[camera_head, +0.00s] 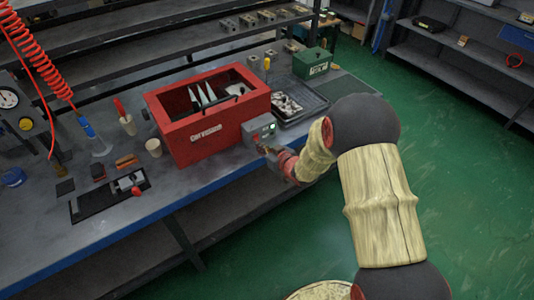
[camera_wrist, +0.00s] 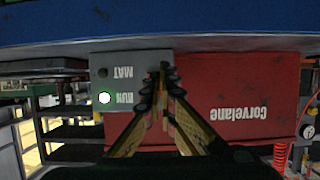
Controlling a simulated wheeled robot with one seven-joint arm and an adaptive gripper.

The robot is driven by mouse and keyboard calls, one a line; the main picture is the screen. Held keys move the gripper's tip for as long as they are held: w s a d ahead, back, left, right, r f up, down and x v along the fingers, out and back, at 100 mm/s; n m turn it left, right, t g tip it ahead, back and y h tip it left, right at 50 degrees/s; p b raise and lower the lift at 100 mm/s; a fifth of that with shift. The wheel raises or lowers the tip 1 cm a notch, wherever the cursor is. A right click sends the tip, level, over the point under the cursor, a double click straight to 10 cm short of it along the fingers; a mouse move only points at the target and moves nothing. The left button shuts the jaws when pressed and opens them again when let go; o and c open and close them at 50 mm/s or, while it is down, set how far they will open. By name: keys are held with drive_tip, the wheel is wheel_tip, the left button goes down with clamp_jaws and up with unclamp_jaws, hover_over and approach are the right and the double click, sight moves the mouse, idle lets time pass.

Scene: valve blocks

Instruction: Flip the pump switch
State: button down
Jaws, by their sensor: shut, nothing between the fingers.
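In the wrist view, which is upside down, the grey box (camera_wrist: 122,68) shows RUN and WAIT-like lettering, a bright lamp (camera_wrist: 105,98) beside RUN and a dark lamp by the other label. My gripper (camera_wrist: 163,72) is shut and empty, its tips in front of the box's edge beside the red tank. No switch lever shows clearly; the fingers cover that part. Contact cannot be told.
A dark tray of metal parts (camera_head: 318,103) and a green box (camera_head: 311,63) stand right of the tank. The bench's blue front edge (camera_head: 150,230) runs below.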

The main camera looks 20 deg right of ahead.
drive_tip(key=shift+w+a+f, duration=0.2)
drive_tip(key=shift+w, duration=0.35)
drive_tip(key=shift+w+f, duration=0.1)
drive_tip(key=shift+w+a+f+b, duration=0.1)
drive_tip(key=shift+w+f+b, duration=0.1)
drive_tip(key=shift+f+b, duration=0.15)
drive_tip(key=shift+w, duration=0.1)
drive_tip(key=shift+w+r, duration=0.1)
drive_tip(key=shift+r, duration=0.05)
